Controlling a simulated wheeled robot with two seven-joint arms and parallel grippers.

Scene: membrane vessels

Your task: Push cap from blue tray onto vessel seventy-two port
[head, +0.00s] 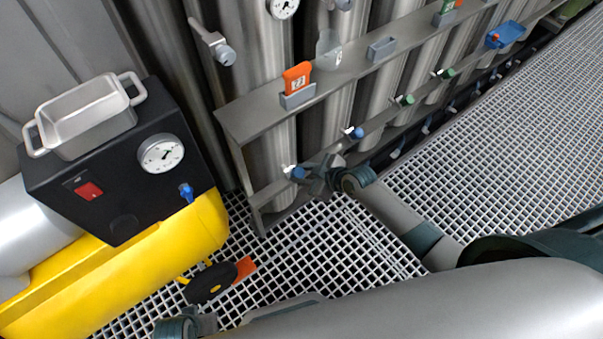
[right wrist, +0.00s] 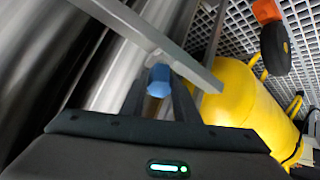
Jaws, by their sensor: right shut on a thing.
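The orange tag (head: 297,78) reading 72 stands in a grey holder on the shelf, in front of the steel vessels. My right gripper (head: 308,172) is at the lower rail under that tag, shut on a blue cap (head: 297,172). The cap also shows between the fingers in the right wrist view (right wrist: 158,80), against the rail. The port is mostly hidden behind the cap, and I cannot tell how far the cap sits on it. My left gripper is out of view.
Another blue cap (head: 355,132) and green caps (head: 405,100) line the rail (head: 380,120). An empty grey holder (head: 382,49) is on the shelf. A yellow tank (head: 130,265) with a black gauge box (head: 115,190) and metal pan (head: 85,115) stands left. The grating floor (head: 480,140) is open at right.

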